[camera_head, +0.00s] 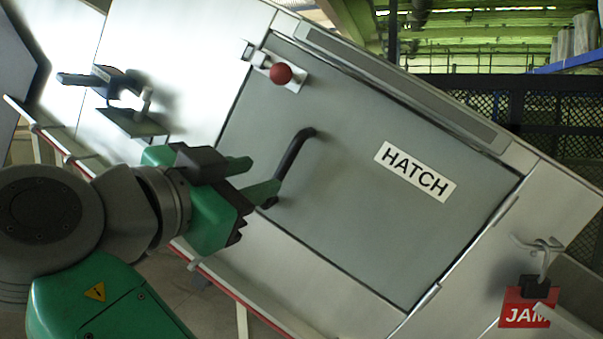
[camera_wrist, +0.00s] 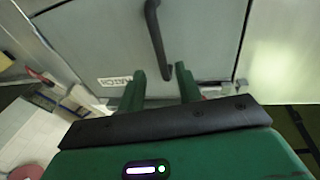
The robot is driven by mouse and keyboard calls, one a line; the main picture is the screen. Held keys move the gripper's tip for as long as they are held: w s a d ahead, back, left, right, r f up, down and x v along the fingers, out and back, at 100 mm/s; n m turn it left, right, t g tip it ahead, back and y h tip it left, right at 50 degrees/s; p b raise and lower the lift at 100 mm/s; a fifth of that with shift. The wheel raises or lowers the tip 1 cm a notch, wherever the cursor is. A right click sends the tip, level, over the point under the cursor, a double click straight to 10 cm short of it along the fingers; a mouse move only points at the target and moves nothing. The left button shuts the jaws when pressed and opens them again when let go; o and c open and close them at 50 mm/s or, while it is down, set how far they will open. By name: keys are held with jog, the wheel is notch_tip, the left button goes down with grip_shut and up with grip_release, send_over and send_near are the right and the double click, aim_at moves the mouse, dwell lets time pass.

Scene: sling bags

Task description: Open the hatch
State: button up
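The hatch (camera_head: 340,215) is a grey panel with a "HATCH" label, sitting flush in its frame and looking closed. Its black bar handle (camera_head: 293,155) is on the left half of the panel. A latch with a red ball knob (camera_head: 280,73) is at the panel's upper left edge. My gripper (camera_head: 257,175) is open and empty, left of the handle, with one finger overlapping the handle's lower end in the picture. In the wrist view, the handle (camera_wrist: 156,35) shows beyond and between the two separated fingers (camera_wrist: 164,85). Contact with the handle cannot be told.
Another fixture with a dark lever (camera_head: 105,82) is on the white panel at left. A red "JAM" tag (camera_head: 528,306) hangs from a hook at lower right. A red-edged rail (camera_head: 225,288) runs below the panel. A dark mesh fence (camera_head: 545,120) stands behind.

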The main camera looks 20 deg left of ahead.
aim_at(280, 169)
jog(key=p+x, duration=0.2)
jog(key=x, duration=0.4)
jog(key=shift+w+r+p, duration=0.15)
jog(key=shift+w+p, duration=0.25)
jog(key=shift+w, duration=0.4)
grip_shut()
